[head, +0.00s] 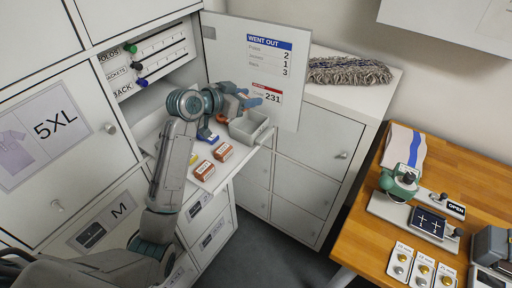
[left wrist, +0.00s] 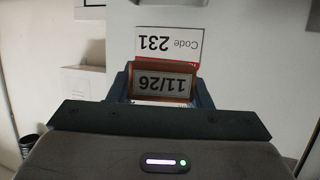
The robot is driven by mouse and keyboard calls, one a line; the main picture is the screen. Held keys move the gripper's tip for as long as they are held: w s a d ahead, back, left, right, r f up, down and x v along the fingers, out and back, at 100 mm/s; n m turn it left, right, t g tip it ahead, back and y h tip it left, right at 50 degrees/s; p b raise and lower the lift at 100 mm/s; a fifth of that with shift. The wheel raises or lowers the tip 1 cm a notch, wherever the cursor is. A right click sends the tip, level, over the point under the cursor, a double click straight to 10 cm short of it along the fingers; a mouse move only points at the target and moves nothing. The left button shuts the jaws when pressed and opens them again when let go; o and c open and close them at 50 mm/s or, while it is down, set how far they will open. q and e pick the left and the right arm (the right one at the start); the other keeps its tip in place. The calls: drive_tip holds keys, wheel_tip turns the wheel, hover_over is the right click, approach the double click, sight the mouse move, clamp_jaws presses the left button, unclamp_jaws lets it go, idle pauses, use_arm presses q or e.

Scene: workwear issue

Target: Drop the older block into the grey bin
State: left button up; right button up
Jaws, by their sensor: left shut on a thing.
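My left gripper (head: 256,97) is shut on a reddish-brown block (left wrist: 162,82). In the left wrist view its pale label reads 11/26, upside down. In the head view the gripper is in front of the white door, just above the small grey bin (head: 250,126), and mostly hides the block. Two more reddish-brown blocks with pale labels, a nearer one (head: 204,170) and a farther one (head: 223,152), lie on the pull-out shelf (head: 208,183); their labels are too small to read. My right gripper is not in view.
The open door (head: 225,50) carries a "WENT OUT" list and a "Code 231" card (left wrist: 168,43). A blue item (head: 207,135) and a yellow item (head: 192,184) are also on the shelf. A wooden table (head: 345,230) with a green-headed press (head: 398,182) stands at the right.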

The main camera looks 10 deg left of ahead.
use_arm(q)
drive_tip(key=f+b, duration=0.2)
drive_tip(key=f, duration=0.1)
drive_tip(key=f+b, duration=0.1)
drive_tip(key=f, duration=0.1)
drive_tip(key=shift+w+a, duration=0.2)
drive_tip(key=shift+w, duration=0.2)
drive_tip(key=shift+s+f+b, duration=0.1)
drive_tip(key=shift+f+b, duration=0.15)
drive_tip(key=shift+b, duration=0.05)
drive_tip(key=shift+s+d+r, duration=0.1)
drive_tip(key=shift+d, duration=0.05)
drive_tip(key=o, duration=1)
drive_tip(key=shift+o, duration=0.2)
drive_tip(key=shift+s+a, duration=0.2)
drive_tip(key=shift+a, duration=0.05)
drive_tip(key=b+v, duration=0.4)
drive_tip(key=v, duration=0.6)
